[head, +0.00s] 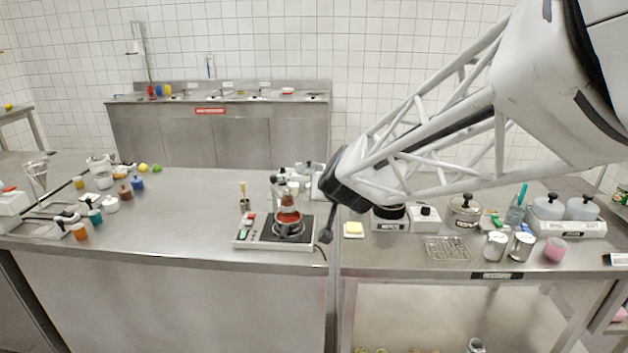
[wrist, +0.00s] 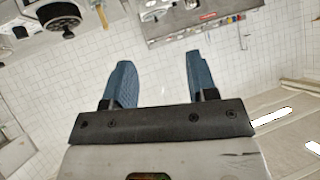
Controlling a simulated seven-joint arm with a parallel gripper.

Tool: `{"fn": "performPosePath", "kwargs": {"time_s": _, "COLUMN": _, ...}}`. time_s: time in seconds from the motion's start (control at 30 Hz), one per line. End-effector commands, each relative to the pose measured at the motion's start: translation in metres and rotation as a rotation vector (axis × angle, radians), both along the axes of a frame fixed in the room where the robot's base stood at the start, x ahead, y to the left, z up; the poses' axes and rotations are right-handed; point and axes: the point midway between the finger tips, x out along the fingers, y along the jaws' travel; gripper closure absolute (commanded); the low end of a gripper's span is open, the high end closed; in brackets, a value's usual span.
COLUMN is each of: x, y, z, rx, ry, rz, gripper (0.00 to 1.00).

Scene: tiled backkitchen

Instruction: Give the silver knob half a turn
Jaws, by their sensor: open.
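I cannot make out a silver knob for certain in either view. In the head view a small pale box (head: 425,219) carries a dark knob on top, to the right of my wrist. A dark-topped appliance (head: 389,222) stands beside it, partly hidden by my arm.
A hotplate with buttons (head: 245,233) and glassware stands just left of my gripper. A yellow block (head: 353,229), a wire rack (head: 447,248), a lidded pot (head: 465,213) and metal jugs (head: 522,246) stand on the right counter. The left counter's middle (head: 195,215) is clear.

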Motion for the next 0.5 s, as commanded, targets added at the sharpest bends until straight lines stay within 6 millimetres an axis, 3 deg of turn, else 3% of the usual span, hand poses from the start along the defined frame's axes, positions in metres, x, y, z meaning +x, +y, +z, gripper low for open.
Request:
{"fn": "performPosePath", "kwargs": {"time_s": 0.2, "x": 0.047, "y": 0.039, "z": -0.012, "rx": -0.011, "ry": -0.091, "rz": -0.056, "gripper": 0.47}}
{"fn": "performPosePath", "kwargs": {"time_s": 0.5, "x": 0.097, "y": 0.088, "z": -0.036, "rx": -0.062, "ry": -0.190, "rz": -0.165, "gripper": 0.47}}
